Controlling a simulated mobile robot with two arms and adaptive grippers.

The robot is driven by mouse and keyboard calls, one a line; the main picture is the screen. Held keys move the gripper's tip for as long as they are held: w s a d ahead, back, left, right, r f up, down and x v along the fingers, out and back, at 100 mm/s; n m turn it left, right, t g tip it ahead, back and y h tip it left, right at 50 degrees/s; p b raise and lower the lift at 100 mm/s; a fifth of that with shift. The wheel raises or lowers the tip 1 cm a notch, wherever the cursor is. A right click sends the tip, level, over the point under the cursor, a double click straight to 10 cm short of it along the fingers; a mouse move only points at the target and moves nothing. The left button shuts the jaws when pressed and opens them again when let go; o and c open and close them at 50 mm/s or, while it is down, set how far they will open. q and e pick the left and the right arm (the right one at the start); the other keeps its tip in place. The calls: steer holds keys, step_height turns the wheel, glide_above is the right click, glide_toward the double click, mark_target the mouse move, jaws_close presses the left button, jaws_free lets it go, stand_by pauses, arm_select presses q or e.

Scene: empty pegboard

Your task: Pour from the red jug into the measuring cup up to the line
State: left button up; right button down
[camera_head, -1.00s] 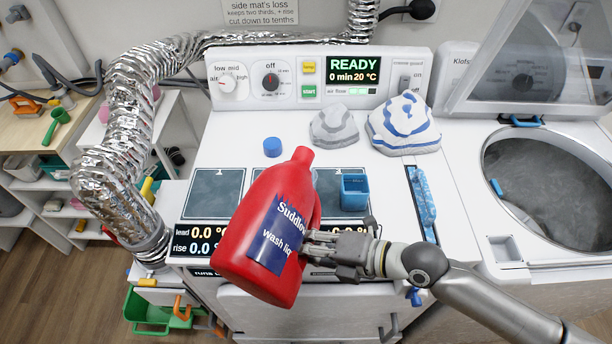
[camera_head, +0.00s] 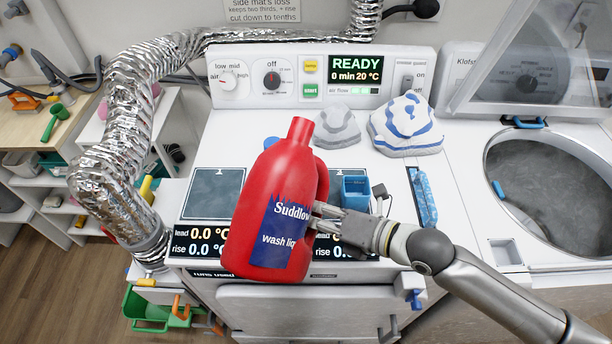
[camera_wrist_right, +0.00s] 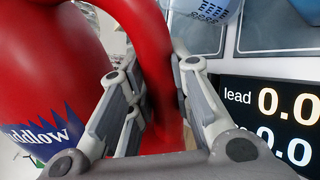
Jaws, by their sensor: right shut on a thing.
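The red jug (camera_head: 262,195), with a blue wash-liquid label, is held above the front of the white machine top, neck up and leaning slightly right in the head view. My right gripper (camera_head: 322,216) is shut on the jug's handle; the wrist view also shows its fingers (camera_wrist_right: 160,85) around the handle (camera_wrist_right: 158,60). My left gripper is not in view.
A light-blue strip (camera_head: 424,198) lies right of the cup. A silver duct (camera_head: 115,150) rises on the left. The open drum (camera_head: 560,180) is at right.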

mark_target(326, 167)
steer(key=shift+n+t, duration=0.7)
steer(key=shift+n, duration=0.2)
steer(key=w+r, duration=0.3)
steer(key=r, duration=0.1)
steer(key=shift+d, duration=0.25)
steer(key=shift+w+d+r+n+t+b, duration=0.25)
steer(key=shift+w+n+b, duration=0.1)
steer(key=shift+w, duration=0.15)
steer(key=shift+w+d+r+n+t+b, duration=0.1)
steer(key=shift+w+d+n+t+b, duration=0.15)
steer(key=shift+w+n+b, duration=0.15)
steer(key=shift+w+d+r+n+t+b, duration=0.1)
steer(key=shift+w+r+n+t+b, duration=0.15)
steer(key=shift+w+n+t+b, duration=0.1)
steer(key=shift+w+r+n+t, duration=0.2)
steer(key=shift+r+n, duration=0.15)
steer(key=shift+r, duration=0.2)
steer(key=shift+w+r+n+t, duration=0.1)
steer(key=shift+w+r+n, duration=0.1)
steer(key=shift+r+n, duration=0.25)
step_height(326, 167, up, 6)
steer(key=w+n+t+y+p, duration=0.1)
steer(key=w+n, duration=0.1)
steer(key=n, duration=0.1)
steer(key=shift+d+r+t, duration=0.25)
steer(key=shift+d+t, duration=0.1)
steer(key=shift+d, duration=0.1)
steer(key=shift+r, duration=0.1)
